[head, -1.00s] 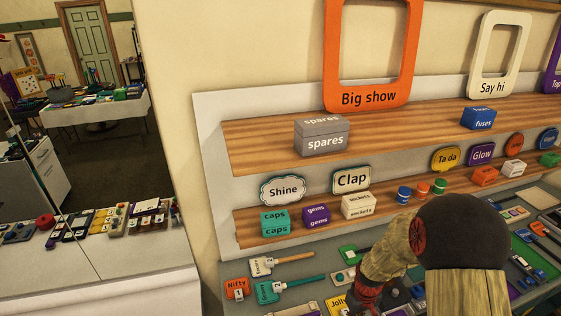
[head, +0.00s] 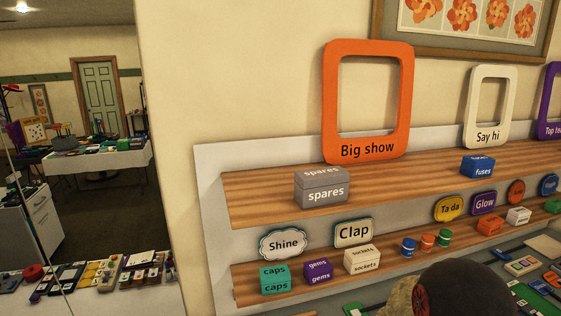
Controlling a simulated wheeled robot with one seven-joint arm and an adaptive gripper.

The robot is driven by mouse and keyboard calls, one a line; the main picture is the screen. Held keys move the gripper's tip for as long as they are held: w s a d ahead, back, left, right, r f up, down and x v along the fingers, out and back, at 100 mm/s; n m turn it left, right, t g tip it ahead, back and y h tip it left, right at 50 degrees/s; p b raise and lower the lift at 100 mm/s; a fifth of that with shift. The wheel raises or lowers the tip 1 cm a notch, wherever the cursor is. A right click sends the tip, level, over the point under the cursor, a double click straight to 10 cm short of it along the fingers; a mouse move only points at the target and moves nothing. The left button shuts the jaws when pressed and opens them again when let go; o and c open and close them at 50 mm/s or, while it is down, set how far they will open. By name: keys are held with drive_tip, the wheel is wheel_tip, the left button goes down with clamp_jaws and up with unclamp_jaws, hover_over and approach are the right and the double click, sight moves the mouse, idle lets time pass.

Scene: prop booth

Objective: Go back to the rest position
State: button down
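Part of my arm (head: 450,291) shows at the bottom right of the head view, in front of the workbench below the shelves. My gripper is out of the picture, below the lower edge. Whether it is open or holds anything is not shown.
The upper shelf (head: 420,181) bears a grey spares box (head: 321,190), a blue fuses box (head: 478,168) and an orange Big show frame (head: 332,95). The lower shelf (head: 330,283) bears several small boxes and signs. A mirror or opening at the left shows a door (head: 100,92) and tables.

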drive_tip(key=shift+f, duration=0.3)
idle(0.6)
drive_tip(key=shift+f+b, duration=0.35)
drive_tip(key=shift+b, duration=0.1)
drive_tip(key=shift+f+b, duration=0.95)
drive_tip(key=shift+f, duration=0.4)
drive_tip(key=shift+f+b, duration=0.5)
drive_tip(key=shift+f, duration=0.25)
drive_tip(key=shift+s, duration=0.1)
drive_tip(key=shift+r+p, duration=3.25)
drive_tip(key=shift+r, duration=1.95)
